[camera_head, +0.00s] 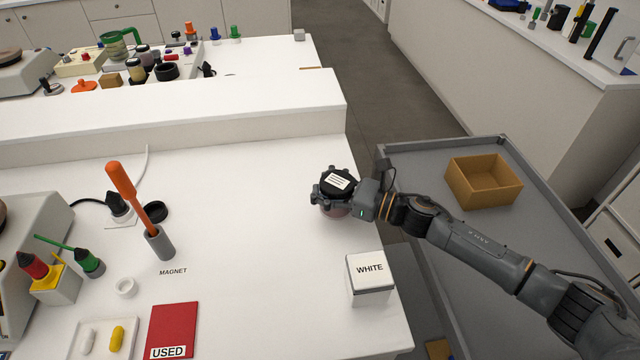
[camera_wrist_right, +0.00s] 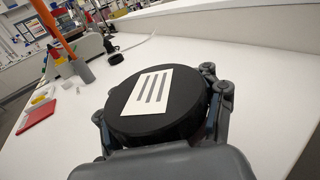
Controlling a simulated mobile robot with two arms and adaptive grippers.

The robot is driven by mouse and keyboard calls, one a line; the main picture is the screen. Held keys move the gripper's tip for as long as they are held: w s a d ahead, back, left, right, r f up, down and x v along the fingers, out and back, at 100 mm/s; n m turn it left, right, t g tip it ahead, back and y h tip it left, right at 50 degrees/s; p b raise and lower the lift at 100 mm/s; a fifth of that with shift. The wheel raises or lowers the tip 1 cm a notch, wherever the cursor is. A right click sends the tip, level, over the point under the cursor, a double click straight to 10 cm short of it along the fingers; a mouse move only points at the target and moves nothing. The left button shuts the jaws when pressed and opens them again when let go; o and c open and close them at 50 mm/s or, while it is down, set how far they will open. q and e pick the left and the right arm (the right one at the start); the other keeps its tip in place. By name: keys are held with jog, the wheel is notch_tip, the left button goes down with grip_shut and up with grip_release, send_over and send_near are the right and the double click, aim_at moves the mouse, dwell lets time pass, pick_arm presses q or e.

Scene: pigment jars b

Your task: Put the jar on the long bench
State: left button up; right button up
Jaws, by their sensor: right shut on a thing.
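A jar (camera_head: 338,182) with a black lid and a white striped label is upright over the right part of the white bench top (camera_head: 250,240). A little of its reddish body shows below the lid. My right gripper (camera_head: 333,190) is shut around the jar, coming from the right. In the right wrist view the black lid (camera_wrist_right: 150,115) fills the middle, with a finger on each side. The jar's base is hidden, so I cannot tell whether it touches the bench. My left gripper is not in view.
A white box marked WHITE (camera_head: 369,276) stands near the bench's right edge. A grey cart (camera_head: 450,240) with a yellow-brown bin (camera_head: 484,181) is at right. An orange-handled tool (camera_head: 123,186), a red USED mat (camera_head: 173,330) and a raised ledge (camera_head: 200,110) border clear bench space.

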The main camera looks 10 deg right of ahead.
jog(key=shift+f, duration=0.5)
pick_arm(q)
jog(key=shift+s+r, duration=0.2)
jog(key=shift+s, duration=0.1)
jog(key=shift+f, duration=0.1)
pick_arm(e)
jog(key=shift+f, duration=0.1)
jog(key=shift+f, duration=0.15)
jog(key=o, duration=1.5)
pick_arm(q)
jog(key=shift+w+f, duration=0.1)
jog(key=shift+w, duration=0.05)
pick_arm(e)
jog(key=shift+o, duration=0.2)
jog(key=shift+r, duration=0.2)
